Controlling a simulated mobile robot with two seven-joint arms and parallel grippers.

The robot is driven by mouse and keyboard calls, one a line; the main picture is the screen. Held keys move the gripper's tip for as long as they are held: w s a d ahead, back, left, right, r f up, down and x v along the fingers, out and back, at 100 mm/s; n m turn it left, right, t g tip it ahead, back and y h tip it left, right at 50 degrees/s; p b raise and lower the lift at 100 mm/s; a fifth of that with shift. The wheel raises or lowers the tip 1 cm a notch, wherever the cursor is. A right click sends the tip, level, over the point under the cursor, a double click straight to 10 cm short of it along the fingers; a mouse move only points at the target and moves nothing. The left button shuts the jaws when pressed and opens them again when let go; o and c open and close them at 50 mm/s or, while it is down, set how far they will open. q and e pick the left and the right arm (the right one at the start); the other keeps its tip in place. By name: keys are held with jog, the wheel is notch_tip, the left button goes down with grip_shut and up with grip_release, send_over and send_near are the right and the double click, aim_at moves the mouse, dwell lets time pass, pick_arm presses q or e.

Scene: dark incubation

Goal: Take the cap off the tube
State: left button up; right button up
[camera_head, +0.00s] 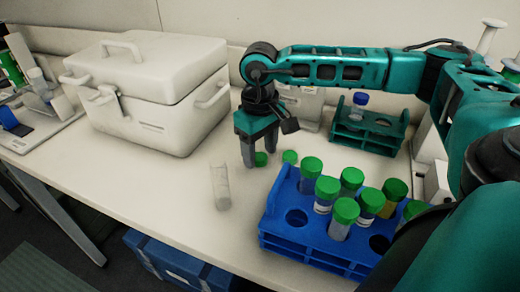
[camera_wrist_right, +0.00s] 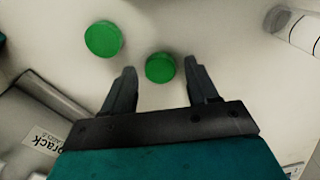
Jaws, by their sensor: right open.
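My right gripper (camera_head: 258,160) points down over the white table, with its jaws open. A round green cap (camera_wrist_right: 160,67) sits on the table between its fingertips in the right wrist view, apart from both fingers; it also shows in the head view (camera_head: 261,159). A second green cap (camera_head: 290,157) lies just to its right, and in the wrist view (camera_wrist_right: 103,38) it is up and to the left. My left gripper is out of view.
A blue rack (camera_head: 302,244) with several green-capped tubes stands at the front right. A teal rack (camera_head: 368,139) with a blue-capped tube (camera_head: 359,104) is behind it. A white lidded box (camera_head: 150,90) stands at the back left. The table's front left is clear.

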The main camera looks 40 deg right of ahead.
aim_at(260, 157)
notch_tip(260, 157, up, 12)
jog(key=shift+f, duration=0.25)
